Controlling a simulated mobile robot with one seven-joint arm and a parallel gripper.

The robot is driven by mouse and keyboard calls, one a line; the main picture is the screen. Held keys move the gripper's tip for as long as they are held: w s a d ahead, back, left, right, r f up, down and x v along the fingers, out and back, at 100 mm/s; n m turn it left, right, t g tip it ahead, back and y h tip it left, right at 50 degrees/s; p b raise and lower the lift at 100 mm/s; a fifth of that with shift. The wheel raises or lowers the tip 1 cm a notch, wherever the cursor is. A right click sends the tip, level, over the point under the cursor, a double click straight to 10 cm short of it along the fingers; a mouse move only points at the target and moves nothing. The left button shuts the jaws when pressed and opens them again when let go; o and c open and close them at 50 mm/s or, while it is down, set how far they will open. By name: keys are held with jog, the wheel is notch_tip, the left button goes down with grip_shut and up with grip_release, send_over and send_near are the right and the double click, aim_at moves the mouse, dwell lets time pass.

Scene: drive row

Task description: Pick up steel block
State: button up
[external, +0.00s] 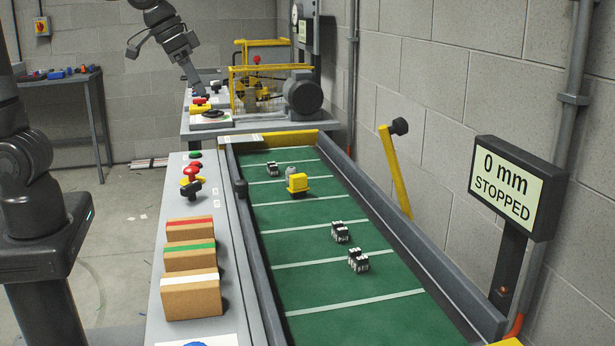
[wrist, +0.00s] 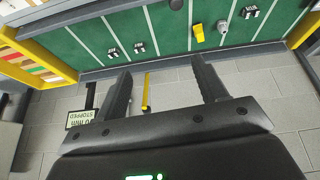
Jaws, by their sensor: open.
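A small light grey piece, perhaps the steel block (external: 291,170), shows just behind a yellow block (external: 297,184) on the green belt (external: 320,276). In the wrist view the grey piece (wrist: 222,26) lies beside the yellow block (wrist: 199,32); I cannot tell whether they touch. Dark blocks with white markings (external: 272,168) (external: 340,232) (external: 358,260) also lie on the belt. My gripper (wrist: 160,68) is open in the wrist view, with nothing between its fingers, apart from the blocks. I cannot make out its fingers clearly in the external view.
Raised rails edge the belt. A display (external: 508,186) reading "0 mm STOPPED" and a yellow lever (external: 396,170) stand on the right. Cardboard boxes (external: 192,296) and a red button (external: 190,173) are on the left ledge. A motor (external: 303,92) stands at the far end.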

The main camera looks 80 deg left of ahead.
jog(key=w+d+f, duration=0.3)
jog(key=w+d, duration=0.2)
jog(key=w, duration=0.4)
send_over(357, 249)
jog(key=s+d, duration=0.2)
jog(key=s, duration=0.2)
notch_tip(357, 249, down, 18)
jog(key=shift+n+y, duration=0.3)
jog(key=x, duration=0.6)
jog(key=s+x, duration=0.1)
jog(key=x, duration=0.3)
jog(key=shift+d+f, duration=0.15)
jog(key=shift+f, duration=0.1)
jog(key=shift+c, duration=0.2)
jog(key=c, duration=1.2)
